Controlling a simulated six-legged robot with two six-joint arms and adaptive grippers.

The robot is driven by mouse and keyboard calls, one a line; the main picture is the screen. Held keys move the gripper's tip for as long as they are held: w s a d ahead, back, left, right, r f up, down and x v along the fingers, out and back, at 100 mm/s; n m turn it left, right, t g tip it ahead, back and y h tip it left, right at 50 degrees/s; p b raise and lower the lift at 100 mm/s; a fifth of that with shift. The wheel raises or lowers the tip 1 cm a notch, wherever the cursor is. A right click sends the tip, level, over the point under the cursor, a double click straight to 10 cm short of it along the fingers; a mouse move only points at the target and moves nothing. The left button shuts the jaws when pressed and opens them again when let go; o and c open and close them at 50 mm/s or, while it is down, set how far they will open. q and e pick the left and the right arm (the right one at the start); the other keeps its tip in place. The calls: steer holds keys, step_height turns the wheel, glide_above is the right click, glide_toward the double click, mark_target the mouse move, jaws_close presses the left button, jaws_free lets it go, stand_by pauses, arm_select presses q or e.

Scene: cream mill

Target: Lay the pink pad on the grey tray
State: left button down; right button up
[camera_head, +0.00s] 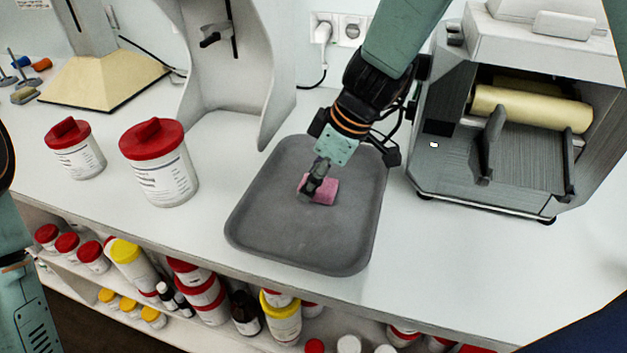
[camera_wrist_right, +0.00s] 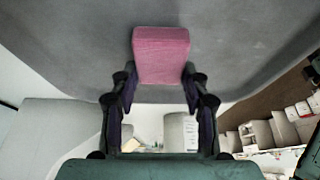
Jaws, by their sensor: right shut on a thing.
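The pink pad (camera_head: 325,193) is a small block over the middle of the grey tray (camera_head: 275,230). My right gripper (camera_head: 312,190) reaches down over the tray and is shut on the pad. In the right wrist view the pad (camera_wrist_right: 161,55) sits between the two fingertips of my right gripper (camera_wrist_right: 160,85), with the grey tray surface (camera_wrist_right: 70,45) behind it. I cannot tell whether the pad touches the tray. The left gripper does not show; only part of my left arm is at the left edge of the head view.
Two white jars with red lids (camera_head: 152,165) (camera_head: 75,150) stand left of the tray. A machine with a cream roller (camera_head: 530,108) stands to the right. A grey stand (camera_head: 235,80) is behind the tray. Shelves below the counter hold several jars (camera_head: 200,290).

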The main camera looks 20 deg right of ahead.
steer(key=shift+f, duration=0.25)
steer(key=shift+w+a, duration=0.15)
steer(key=shift+a, duration=0.25)
steer(key=shift+d+f, duration=0.1)
steer(key=shift+d+f, duration=0.1)
steer(key=shift+d, duration=0.05)
steer(key=o, duration=0.8)
steer(key=shift+d, duration=0.1)
steer(key=shift+o, duration=1.6)
steer(key=shift+a, duration=0.25)
steer(key=shift+d, duration=0.15)
